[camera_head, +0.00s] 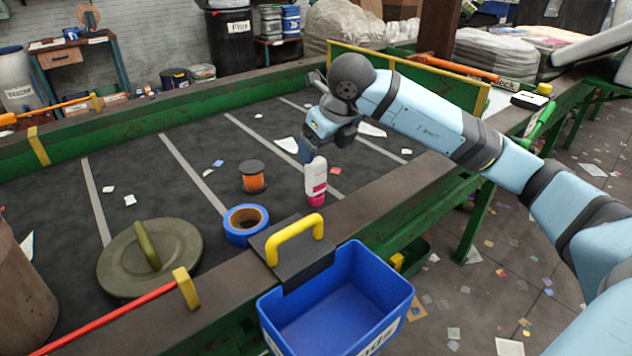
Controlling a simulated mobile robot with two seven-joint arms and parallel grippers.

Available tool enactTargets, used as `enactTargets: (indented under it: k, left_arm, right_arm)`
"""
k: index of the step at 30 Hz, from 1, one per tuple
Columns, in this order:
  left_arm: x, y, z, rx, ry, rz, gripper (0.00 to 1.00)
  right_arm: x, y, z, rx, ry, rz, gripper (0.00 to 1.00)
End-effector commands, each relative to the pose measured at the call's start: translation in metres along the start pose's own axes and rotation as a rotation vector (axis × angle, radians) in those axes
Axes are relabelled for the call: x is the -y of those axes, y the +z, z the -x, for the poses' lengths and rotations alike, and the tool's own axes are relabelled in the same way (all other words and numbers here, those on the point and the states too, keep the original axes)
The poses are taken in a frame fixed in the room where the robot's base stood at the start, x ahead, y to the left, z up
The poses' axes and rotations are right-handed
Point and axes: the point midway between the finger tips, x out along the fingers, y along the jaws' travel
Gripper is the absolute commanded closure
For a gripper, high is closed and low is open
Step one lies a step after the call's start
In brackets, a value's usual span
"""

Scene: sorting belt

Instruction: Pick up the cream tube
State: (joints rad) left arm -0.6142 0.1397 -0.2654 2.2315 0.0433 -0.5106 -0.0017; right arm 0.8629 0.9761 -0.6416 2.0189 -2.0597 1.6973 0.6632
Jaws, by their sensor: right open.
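The cream tube (316,180), white above with a pink band and a dark pink cap at the bottom, stands upright on the dark belt near its front edge. My right gripper (309,150) is open and points down at the top of the tube. Its fingers are right at the tube's upper end; I cannot tell whether they touch it or sit partly behind it. My left gripper is not in view.
A blue tape roll (246,222), an orange spool (252,177) and a round olive lid (178,262) with a handle lie left of the tube. An empty blue bin (335,308) hangs at the belt's front rail (395,205). Paper scraps are scattered about.

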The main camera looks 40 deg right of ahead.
Motion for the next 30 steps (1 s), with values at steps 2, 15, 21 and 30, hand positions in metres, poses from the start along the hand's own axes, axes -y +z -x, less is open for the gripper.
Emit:
enactTargets:
  k: [2, 15, 21, 30]
  left_arm:
    - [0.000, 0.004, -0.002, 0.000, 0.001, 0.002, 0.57]
    - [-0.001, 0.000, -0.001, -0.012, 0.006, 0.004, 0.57]
    - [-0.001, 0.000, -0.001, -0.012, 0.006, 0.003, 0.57]
    - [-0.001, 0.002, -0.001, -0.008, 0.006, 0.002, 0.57]
  right_arm:
    - [-0.001, 0.001, -0.014, -0.002, 0.001, 0.000, 0.17]
    - [-0.001, 0.002, -0.041, 0.000, 0.000, 0.001, 0.19]
    - [-0.001, 0.002, -0.041, 0.000, 0.000, 0.001, 0.65]
    - [-0.001, 0.002, -0.040, 0.000, 0.000, 0.001, 0.83]
